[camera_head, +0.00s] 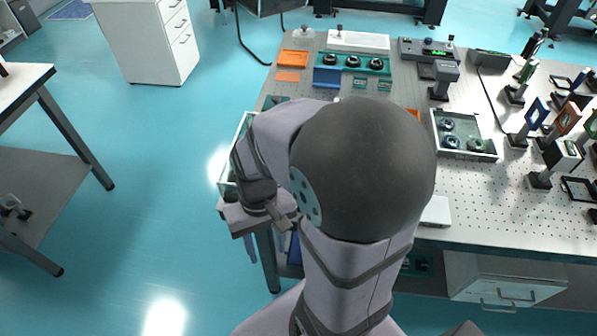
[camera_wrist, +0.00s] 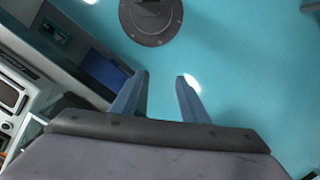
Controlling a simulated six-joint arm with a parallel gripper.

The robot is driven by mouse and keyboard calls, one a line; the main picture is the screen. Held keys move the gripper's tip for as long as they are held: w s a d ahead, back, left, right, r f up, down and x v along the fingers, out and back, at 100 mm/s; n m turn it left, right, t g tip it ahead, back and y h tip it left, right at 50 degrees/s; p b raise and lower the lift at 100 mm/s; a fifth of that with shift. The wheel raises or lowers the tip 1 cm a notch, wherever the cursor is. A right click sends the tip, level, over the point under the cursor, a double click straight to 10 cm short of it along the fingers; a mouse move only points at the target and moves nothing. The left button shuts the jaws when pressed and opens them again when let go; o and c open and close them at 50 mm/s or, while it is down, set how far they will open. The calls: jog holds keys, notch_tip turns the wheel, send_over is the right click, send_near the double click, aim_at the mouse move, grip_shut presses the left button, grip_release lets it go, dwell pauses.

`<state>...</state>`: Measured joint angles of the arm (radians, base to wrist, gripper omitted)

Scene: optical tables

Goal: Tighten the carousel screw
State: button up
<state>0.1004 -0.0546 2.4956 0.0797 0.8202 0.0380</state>
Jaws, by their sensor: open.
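My gripper (camera_wrist: 163,80) is open and empty in the wrist view, with its two blue-grey fingers apart above the turquoise floor. In the head view my gripper (camera_head: 265,246) hangs just off the left front corner of the perforated optical table (camera_head: 465,190), fingers pointing down. I cannot make out the carousel or its screw in either view. My arm covers the middle front of the table in the head view and may hide them.
A clear-walled box (camera_head: 242,128) stands at the table's left edge, close to my wrist. A tray (camera_head: 466,153) with dark round parts lies right of my arm. A teal rack (camera_head: 352,63) sits at the back. Mounted optics crowd the right side. Floor left of the table is open.

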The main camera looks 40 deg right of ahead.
jog(key=w+d+r+m+t+y, duration=0.1)
jog(key=d+r+m+t+y, duration=0.1)
jog(key=d+m+t, duration=0.3)
jog(key=w+d+r+m+t+y, duration=0.1)
jog(key=d+r+m+t+y, duration=0.2)
jog(key=d+m, duration=0.4)
jog(key=w+d+r+m+t+y, duration=0.1)
jog(key=d+m+t+y, duration=0.4)
jog(key=m, duration=0.9)
jog(key=shift+w+d+r+m+t, duration=0.2)
jog(key=shift+d+r+t, duration=0.15)
jog(key=shift+d+t, duration=0.2)
jog(key=shift+w+d+r+m+t, duration=0.15)
jog(key=shift+d+r+t, duration=0.15)
jog(key=shift+d+t, duration=0.2)
jog(key=shift+w+f+t, duration=0.25)
jog(key=shift+f+t, duration=0.1)
jog(key=shift+f, duration=0.7)
jog(key=shift+p+x, duration=0.7)
jog(key=shift+x, duration=2.45)
